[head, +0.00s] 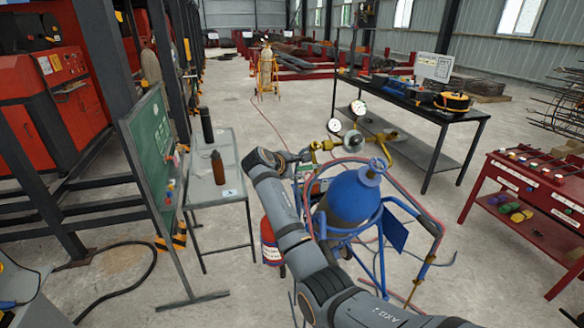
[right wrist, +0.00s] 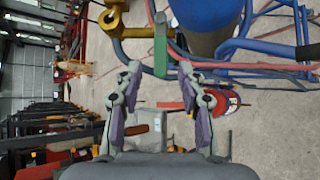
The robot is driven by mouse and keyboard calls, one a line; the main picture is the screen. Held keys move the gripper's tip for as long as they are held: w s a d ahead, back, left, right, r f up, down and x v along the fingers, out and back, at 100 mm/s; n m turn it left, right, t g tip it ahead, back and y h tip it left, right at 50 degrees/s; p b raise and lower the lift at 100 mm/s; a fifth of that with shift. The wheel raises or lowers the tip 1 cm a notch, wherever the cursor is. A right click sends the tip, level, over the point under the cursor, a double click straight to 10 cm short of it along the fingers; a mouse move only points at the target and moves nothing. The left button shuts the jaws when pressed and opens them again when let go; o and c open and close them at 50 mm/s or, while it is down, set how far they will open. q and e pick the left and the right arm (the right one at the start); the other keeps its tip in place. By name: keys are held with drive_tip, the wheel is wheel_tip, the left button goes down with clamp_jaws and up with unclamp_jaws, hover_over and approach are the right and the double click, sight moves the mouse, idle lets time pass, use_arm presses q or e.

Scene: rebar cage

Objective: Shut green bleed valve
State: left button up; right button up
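The green bleed valve lever (right wrist: 160,46) shows in the right wrist view, hanging by the brass fitting (right wrist: 113,18). My right gripper (head: 298,157) reaches the left side of the regulator. In the wrist view my right gripper (right wrist: 158,72) has its fingers apart, and the lever's lower end appears between the fingertips. Contact cannot be told. My left gripper is not in view.
A blue cart frame (head: 408,205) and red hoses (head: 425,190) surround the cylinder. A red extinguisher (head: 270,243) stands at its left. A small table (head: 222,150) with bottles is further left. A dark workbench (head: 440,105) and red table (head: 530,190) are right.

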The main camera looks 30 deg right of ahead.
drive_tip(key=v, duration=0.5)
drive_tip(key=shift+s+a+r, duration=0.1)
drive_tip(key=shift+a, duration=0.05)
